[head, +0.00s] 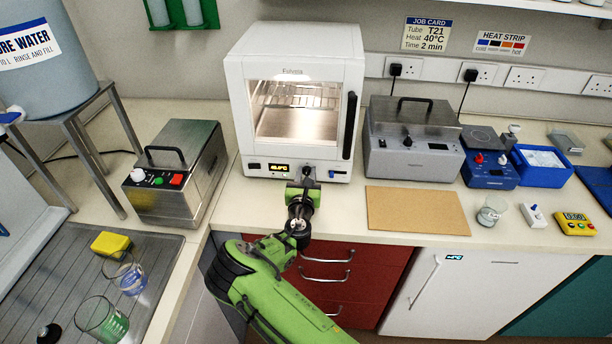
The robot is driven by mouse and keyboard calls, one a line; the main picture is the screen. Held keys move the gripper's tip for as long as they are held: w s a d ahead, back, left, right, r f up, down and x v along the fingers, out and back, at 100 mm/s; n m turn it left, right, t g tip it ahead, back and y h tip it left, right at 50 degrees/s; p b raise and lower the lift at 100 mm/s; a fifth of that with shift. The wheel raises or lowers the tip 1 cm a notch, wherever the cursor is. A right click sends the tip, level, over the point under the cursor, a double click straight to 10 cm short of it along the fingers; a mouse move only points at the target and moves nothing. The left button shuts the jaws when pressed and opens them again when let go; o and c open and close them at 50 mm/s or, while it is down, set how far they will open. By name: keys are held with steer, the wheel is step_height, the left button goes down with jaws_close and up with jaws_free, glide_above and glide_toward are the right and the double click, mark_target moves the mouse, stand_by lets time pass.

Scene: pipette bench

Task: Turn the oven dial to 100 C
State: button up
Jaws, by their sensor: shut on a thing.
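The oven (357,75) is a white box with a lit, empty-looking chamber behind a glass door, standing at the back of the bench. Its front strip carries a small yellow display (279,168), too small to read surely. The oven dial (308,170) is a small dark knob right of the display, mostly hidden by my gripper. My gripper (307,180) reaches up from below and is shut on the dial. The dial's pointer cannot be made out.
A steel bath with a lid (185,165) stands close left of the oven, and a grey lidded unit (411,150) stands right. A brown board (416,210) lies flat front right.

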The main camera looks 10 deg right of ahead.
jaws_close()
steer(key=shift+m, duration=0.4)
steer(key=m, duration=0.1)
steer(key=m+b, duration=0.2)
steer(key=shift+s+d+f+m, duration=0.1)
steer(key=shift+d+f+m, duration=0.15)
steer(key=shift+m, duration=0.15)
steer(key=m+b, duration=0.4)
steer(key=m, duration=0.1)
steer(key=shift+d+f+m, duration=0.15)
steer(key=shift+d+m, duration=0.05)
steer(key=shift+m, duration=0.1)
steer(key=m+b, duration=0.5)
steer(key=shift+s+d+f, duration=0.1)
steer(key=shift+f, duration=0.2)
steer(key=m+b, duration=0.4)
steer(key=shift+f+m, duration=0.1)
steer(key=shift+m, duration=0.2)
steer(key=shift+m+b, duration=0.3)
steer(key=shift+b, duration=0.05)
